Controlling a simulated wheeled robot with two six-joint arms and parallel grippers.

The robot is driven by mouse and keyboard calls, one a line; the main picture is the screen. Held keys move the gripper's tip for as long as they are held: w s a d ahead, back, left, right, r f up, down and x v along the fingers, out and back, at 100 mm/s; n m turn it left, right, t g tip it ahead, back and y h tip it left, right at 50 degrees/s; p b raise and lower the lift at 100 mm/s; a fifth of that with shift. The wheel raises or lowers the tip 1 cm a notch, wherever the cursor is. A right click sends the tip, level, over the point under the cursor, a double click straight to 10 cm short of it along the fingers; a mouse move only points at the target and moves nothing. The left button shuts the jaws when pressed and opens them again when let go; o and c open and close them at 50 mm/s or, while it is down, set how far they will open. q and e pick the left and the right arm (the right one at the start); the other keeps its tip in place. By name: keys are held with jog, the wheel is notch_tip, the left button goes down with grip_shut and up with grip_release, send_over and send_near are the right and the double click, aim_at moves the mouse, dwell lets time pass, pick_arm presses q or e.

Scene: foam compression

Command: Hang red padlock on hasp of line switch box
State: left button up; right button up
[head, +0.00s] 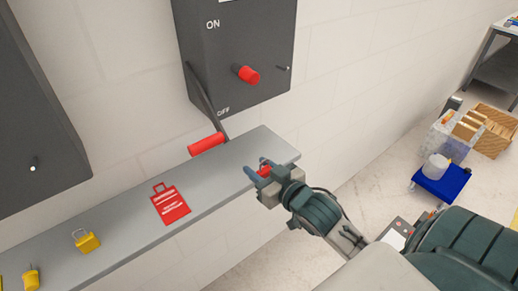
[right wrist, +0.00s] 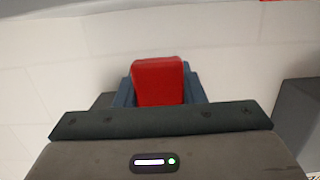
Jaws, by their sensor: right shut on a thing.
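My right gripper (head: 258,172) is over the right end of the grey shelf, shut on the red padlock (head: 264,170). In the right wrist view the padlock's red body (right wrist: 157,80) sits between the fingers; its shackle cannot be made out. The dark grey line switch box (head: 215,60) is on the wall above and behind the gripper, marked ON and OFF. Its lever with a red handle (head: 207,144) points down by OFF. A red knob (head: 247,74) and a small metal piece (head: 285,68) stick out of its front; I cannot tell which is the hasp. My left gripper is out of view.
Another dark box (head: 35,110) is at left. A blue cart (head: 441,182) and crates stand on the floor at right.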

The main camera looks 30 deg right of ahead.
jog(key=p, duration=0.3)
send_over(257, 150)
jog(key=s, duration=0.1)
jog(key=shift+s+a+f, duration=0.2)
jog(key=shift+a+f, duration=0.25)
jog(key=shift+f, duration=0.2)
jog(key=shift+w+d+f, duration=0.25)
jog(key=shift+w+d, duration=0.25)
jog(key=shift+w, duration=0.3)
notch_tip(257, 150, down, 2)
jog(key=shift+f+p, duration=0.1)
jog(key=shift+p, duration=0.75)
jog(key=shift+f, duration=0.25)
jog(key=shift+s+a, duration=0.1)
jog(key=shift+f, duration=0.2)
jog(key=o, duration=1.1)
